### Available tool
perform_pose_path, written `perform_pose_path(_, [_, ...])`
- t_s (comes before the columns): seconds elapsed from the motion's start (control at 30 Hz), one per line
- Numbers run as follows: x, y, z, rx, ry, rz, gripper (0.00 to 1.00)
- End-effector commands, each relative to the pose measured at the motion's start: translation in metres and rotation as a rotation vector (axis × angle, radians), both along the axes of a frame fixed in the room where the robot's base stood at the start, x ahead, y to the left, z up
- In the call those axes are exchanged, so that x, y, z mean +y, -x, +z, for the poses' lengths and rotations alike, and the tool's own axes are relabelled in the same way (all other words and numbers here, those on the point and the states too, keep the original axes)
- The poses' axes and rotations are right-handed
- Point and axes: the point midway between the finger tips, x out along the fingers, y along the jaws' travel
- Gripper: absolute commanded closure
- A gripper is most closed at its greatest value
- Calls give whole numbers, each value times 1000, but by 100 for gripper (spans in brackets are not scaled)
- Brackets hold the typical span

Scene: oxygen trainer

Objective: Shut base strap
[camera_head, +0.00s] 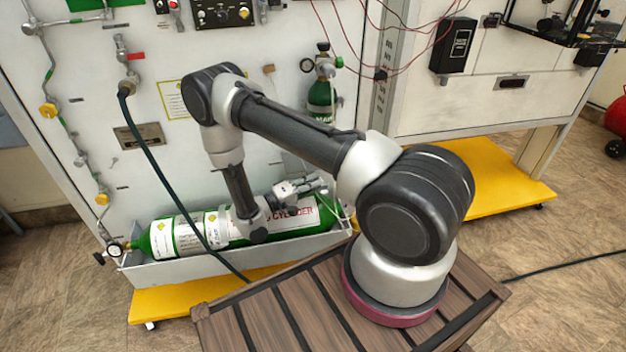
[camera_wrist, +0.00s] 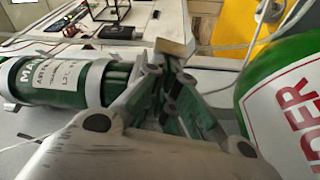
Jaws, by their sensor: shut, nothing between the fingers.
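A large green cylinder (camera_head: 180,234) with white labels lies on its side in a grey tray; its rounded green and white side also shows at the right of the wrist view (camera_wrist: 291,90). A small green cylinder (camera_head: 321,101) hangs on the white panel, and in the wrist view it shows at the left (camera_wrist: 38,82) with a pale band (camera_wrist: 96,83) around it. I cannot tell which band is the base strap. My gripper (camera_head: 318,183) is above the right part of the large cylinder. In the wrist view its fingers (camera_wrist: 170,62) are together and empty.
The white panel (camera_head: 90,90) carries valves, pipes and a dark hose (camera_head: 158,165) that hangs in front of the large cylinder. The grey tray (camera_head: 180,270) sits above a yellow base (camera_head: 165,303). Thin red wires (camera_head: 395,62) hang at the upper right.

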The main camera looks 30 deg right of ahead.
Motion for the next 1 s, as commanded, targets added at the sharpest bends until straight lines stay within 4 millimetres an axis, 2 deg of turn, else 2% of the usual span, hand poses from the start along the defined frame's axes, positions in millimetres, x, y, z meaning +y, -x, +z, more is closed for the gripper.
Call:
perform_pose_path(0.3, [8,26,-25,-189,57,1,100])
perform_pose_path(0.7, [14,49,-61,-185,54,0,100])
perform_pose_path(1.0, [16,54,-74,-185,54,0,100])
